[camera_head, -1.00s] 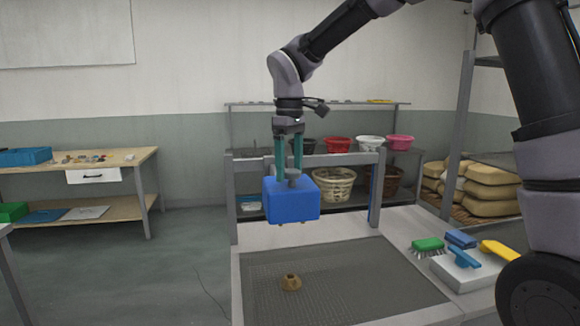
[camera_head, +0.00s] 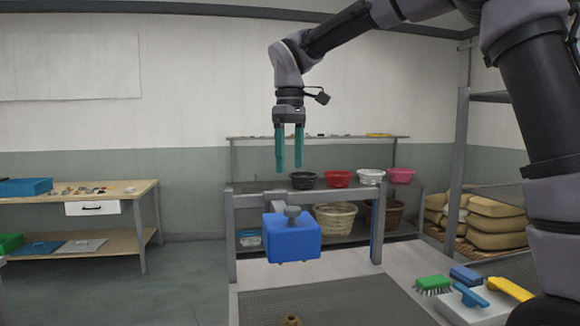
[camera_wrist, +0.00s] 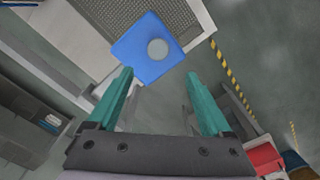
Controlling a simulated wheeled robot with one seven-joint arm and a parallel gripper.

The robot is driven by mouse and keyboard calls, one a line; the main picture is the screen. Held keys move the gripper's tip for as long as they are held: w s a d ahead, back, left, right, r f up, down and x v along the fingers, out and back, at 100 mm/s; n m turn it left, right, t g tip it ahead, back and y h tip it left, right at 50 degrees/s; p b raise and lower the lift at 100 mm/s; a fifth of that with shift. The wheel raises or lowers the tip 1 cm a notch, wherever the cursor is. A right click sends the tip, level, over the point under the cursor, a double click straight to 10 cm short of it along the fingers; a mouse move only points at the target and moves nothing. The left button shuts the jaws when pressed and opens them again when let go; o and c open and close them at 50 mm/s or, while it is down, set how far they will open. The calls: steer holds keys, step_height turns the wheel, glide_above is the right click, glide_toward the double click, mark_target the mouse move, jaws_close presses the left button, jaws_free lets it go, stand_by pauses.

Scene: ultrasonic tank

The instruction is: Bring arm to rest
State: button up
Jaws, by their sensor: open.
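My gripper (camera_head: 289,168) is open and empty, with its teal fingers pointing down. It is above and apart from a blue block (camera_head: 292,240) with a grey knob (camera_head: 292,212) on top. The block seems to hang at the grey frame (camera_head: 305,190), over the back of the tank's mesh surface (camera_head: 340,304). In the wrist view the fingers (camera_wrist: 160,100) are spread wide, and the blue block (camera_wrist: 146,50) with its round grey knob lies beyond them. A small brown part (camera_head: 291,320) on the mesh is cut off by the lower picture edge.
Coloured brushes (camera_head: 434,284) and a white block (camera_head: 470,302) lie at the right. Behind the frame, a rack holds several bowls (camera_head: 337,179) and baskets (camera_head: 335,222). Sacks (camera_head: 490,225) fill a shelf at right. A wooden bench (camera_head: 110,190) stands at left. The wall space around my gripper looks clear.

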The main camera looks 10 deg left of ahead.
steer(key=s+d+m+t, duration=0.2)
steer(key=s+d+m, duration=0.2)
steer(key=d, duration=0.6)
steer(key=s+d+m+t+y, duration=0.1)
steer(key=s+d+m, duration=0.4)
steer(key=d, duration=0.6)
steer(key=s+d+m+t+y, duration=0.1)
steer(key=s+d+m+t, duration=0.3)
steer(key=d+m, duration=0.3)
steer(key=d, duration=0.4)
steer(key=shift+s+f+m, duration=0.25)
steer(key=shift+m, duration=0.15)
